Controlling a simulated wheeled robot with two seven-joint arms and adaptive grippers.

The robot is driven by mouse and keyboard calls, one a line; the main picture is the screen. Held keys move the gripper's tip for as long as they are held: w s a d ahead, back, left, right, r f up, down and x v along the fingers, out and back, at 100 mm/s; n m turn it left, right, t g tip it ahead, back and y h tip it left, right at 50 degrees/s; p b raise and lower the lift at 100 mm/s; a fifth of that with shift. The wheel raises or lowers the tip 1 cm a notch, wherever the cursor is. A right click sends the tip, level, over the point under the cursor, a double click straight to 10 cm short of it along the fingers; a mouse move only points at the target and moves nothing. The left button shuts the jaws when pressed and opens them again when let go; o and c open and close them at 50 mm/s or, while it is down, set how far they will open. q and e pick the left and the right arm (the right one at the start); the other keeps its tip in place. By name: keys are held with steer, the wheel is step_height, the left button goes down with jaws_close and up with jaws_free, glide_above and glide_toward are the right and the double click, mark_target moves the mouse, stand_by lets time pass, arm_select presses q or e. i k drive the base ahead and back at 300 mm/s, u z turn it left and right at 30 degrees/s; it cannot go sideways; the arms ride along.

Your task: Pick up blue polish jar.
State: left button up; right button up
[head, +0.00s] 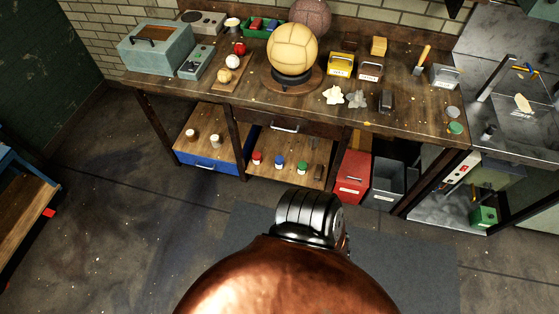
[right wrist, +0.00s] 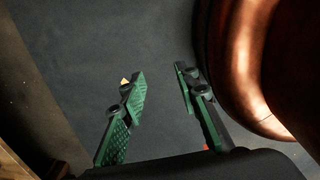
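The blue polish jar (head: 279,162) is a small jar with a white part, standing on the low wooden shelf under the workbench. It stands between a red jar (head: 257,159) and a green jar (head: 302,168). My right gripper (right wrist: 160,74) shows only in the right wrist view. Its two green-padded fingers are apart, with nothing between them but the dark floor mat. The blue jar is not in the right wrist view. My left gripper is in neither view.
The workbench (head: 225,98) above the shelf holds a large tan ball (head: 293,49) and several tools and boxes. A red bin (head: 352,178) and a grey bin (head: 387,184) stand right of the shelf. Open floor lies in front.

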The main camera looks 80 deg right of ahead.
mark_target(278, 160)
steer(key=z, duration=0.7)
steer(key=i, duration=0.9)
steer(key=z, duration=1.2)
steer(key=i, duration=0.2)
steer(key=z, duration=0.05)
